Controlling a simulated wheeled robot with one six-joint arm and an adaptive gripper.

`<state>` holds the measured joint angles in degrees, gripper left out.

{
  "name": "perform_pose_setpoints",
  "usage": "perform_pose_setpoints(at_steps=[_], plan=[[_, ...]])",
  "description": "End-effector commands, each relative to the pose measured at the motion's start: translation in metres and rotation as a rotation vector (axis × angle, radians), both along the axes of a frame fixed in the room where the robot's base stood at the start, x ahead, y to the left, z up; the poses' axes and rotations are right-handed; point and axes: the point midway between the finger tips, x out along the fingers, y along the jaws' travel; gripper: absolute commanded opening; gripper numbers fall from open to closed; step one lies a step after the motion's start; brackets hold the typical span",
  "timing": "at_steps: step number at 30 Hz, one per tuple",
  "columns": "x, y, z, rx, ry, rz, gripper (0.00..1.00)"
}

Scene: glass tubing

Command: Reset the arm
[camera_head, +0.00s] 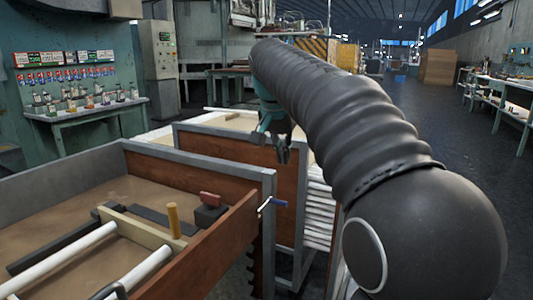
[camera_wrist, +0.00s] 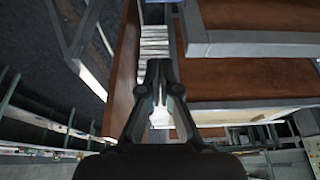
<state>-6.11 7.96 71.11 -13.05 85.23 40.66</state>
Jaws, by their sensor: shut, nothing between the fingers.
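My gripper (camera_head: 283,153) hangs at the far end of my dark, ribbed arm in the head view, in front of the wooden panel of a grey-framed cart (camera_head: 225,150). In the wrist view my gripper (camera_wrist: 159,66) points up the picture with its fingertips together and nothing between them. I cannot tell from these views how far it is from the cart.
A large wooden-sided bin (camera_head: 100,192) at the left holds white tubes (camera_head: 65,258), a yellow-handled tool (camera_head: 173,221) and a red-and-black block (camera_head: 209,210). Open floor (camera_head: 450,140) stretches at the right.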

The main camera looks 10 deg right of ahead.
Motion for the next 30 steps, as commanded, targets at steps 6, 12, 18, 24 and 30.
perform_pose_setpoints(at_steps=[6,12,18,24,30], plan=[[-0.049,-0.006,-0.01,0.002,-0.012,0.109,0.0],[-0.113,-0.009,-0.039,0.001,-0.032,0.253,0.0],[-0.177,-0.01,-0.082,-0.008,-0.061,0.385,0.0],[-0.237,-0.009,-0.136,-0.022,-0.096,0.502,0.0],[-0.279,-0.007,-0.184,-0.04,-0.121,0.584,0.0]])
